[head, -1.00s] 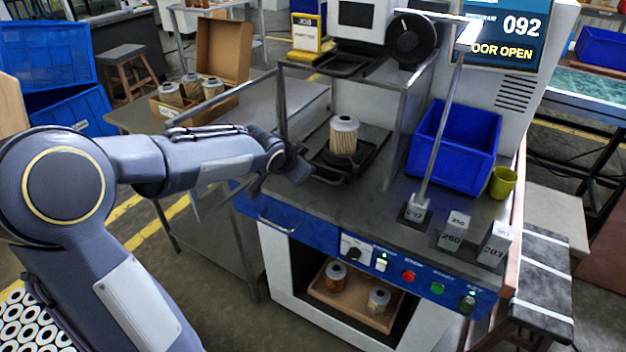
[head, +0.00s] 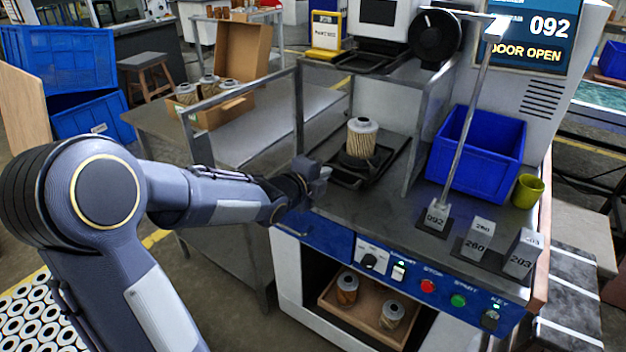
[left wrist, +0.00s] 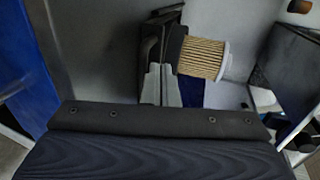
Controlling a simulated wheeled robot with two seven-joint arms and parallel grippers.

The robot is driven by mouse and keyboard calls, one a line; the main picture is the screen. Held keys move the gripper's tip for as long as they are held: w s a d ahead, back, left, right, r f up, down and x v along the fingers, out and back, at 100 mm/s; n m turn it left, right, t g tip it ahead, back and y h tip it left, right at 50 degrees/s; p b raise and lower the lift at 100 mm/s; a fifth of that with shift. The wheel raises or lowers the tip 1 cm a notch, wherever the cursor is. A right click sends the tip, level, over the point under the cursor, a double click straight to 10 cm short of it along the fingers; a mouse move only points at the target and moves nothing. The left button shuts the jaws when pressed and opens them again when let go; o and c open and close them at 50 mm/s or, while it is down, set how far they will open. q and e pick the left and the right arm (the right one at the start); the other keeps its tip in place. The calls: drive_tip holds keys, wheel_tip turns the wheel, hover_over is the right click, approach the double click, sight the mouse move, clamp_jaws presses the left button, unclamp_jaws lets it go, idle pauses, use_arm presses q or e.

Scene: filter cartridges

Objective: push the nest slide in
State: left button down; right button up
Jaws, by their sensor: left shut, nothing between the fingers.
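The nest slide is a black tray-like carriage (head: 343,178) on the machine's steel deck, inside the open bay. A pleated tan filter cartridge with a white top (head: 362,138) stands upright on its dark round nest. My left gripper (head: 322,174) is shut and empty, at the front left end of the slide. I cannot tell whether it touches the slide. In the left wrist view, the gripper's grey fingers (left wrist: 160,86) are together, and the cartridge (left wrist: 202,58) appears sideways just beyond them, with part of the dark slide behind. My right gripper is out of view.
A steel frame post (head: 299,112) stands left of the bay and a panel to its right. A blue bin (head: 478,150), green cup (head: 527,191) and numbered blocks (head: 477,238) occupy the right deck. The screen (head: 530,38) reads DOOR OPEN.

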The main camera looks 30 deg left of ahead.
sight(344, 154)
use_arm(q)
drive_tip(key=shift+x, duration=1.45)
drive_tip(key=shift+w, duration=0.15)
drive_tip(key=w, duration=0.5)
drive_tip(key=w+b, duration=0.1)
drive_tip(key=w, duration=0.2)
drive_tip(key=shift+w+d, duration=0.3)
drive_tip(key=shift+d, duration=0.05)
drive_tip(key=shift+w, duration=0.3)
drive_tip(key=shift+r, duration=0.1)
